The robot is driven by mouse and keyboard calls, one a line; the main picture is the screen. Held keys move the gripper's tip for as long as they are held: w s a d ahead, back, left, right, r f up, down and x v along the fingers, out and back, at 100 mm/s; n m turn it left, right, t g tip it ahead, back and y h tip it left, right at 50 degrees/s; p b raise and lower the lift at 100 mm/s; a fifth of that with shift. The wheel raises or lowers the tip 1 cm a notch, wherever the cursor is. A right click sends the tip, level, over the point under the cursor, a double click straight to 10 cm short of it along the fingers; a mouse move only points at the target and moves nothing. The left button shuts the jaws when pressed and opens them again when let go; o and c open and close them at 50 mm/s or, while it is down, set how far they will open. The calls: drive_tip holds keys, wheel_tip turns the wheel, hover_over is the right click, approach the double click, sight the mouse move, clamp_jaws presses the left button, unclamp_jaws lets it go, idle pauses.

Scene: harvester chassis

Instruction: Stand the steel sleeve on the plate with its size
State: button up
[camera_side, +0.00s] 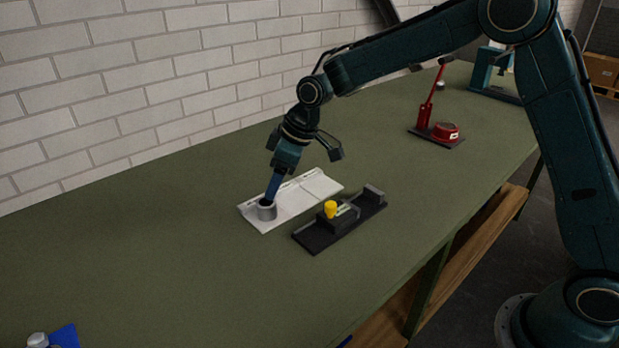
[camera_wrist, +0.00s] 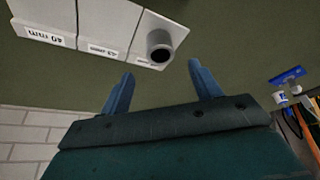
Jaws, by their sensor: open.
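The steel sleeve (camera_side: 266,212) is a short grey ring, standing upright on the near left end of the white plates (camera_side: 312,189). In the wrist view the sleeve (camera_wrist: 157,38) stands on the rightmost of three white plates (camera_wrist: 101,22), and its dark bore shows. Two plates carry printed labels, upside down and too small to read surely; the label by the sleeve is mostly out of sight. My gripper (camera_side: 271,196) is at the sleeve in the side view. In the wrist view my gripper (camera_wrist: 160,70) has its blue fingers apart, with the sleeve beyond the gap. Contact cannot be told.
A black fixture (camera_side: 322,233) with a yellow knob (camera_side: 330,209) lies right of the plates. A red press tool (camera_side: 426,112) stands farther back. Blue items (camera_side: 63,337) lie at the bottom left. A brick wall runs behind; the green bench left of the plates is clear.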

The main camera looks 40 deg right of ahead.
drive_tip(key=shift+v, duration=2.1)
drive_tip(key=s+d+r+m, duration=0.1)
drive_tip(key=s+d+r, duration=0.15)
drive_tip(key=s, duration=0.25)
drive_tip(key=s+d+r+m+t+h, duration=0.1)
drive_tip(key=s+d+r, duration=0.1)
drive_tip(key=s+r, duration=0.25)
drive_tip(key=s+d+r+m, duration=0.1)
drive_tip(key=s+d+r, duration=0.15)
drive_tip(key=s, duration=0.35)
drive_tip(key=s+d+m+h, duration=0.1)
drive_tip(key=s+d+m, duration=0.1)
drive_tip(key=s, duration=0.7)
drive_tip(key=s+d+m+t, duration=0.1)
drive_tip(key=s+d+m, duration=0.1)
drive_tip(key=s, duration=0.7)
drive_tip(key=shift+s+d+f+m+h, duration=0.35)
drive_tip(key=shift+s+d+m+h, duration=0.05)
drive_tip(key=shift+d, duration=0.35)
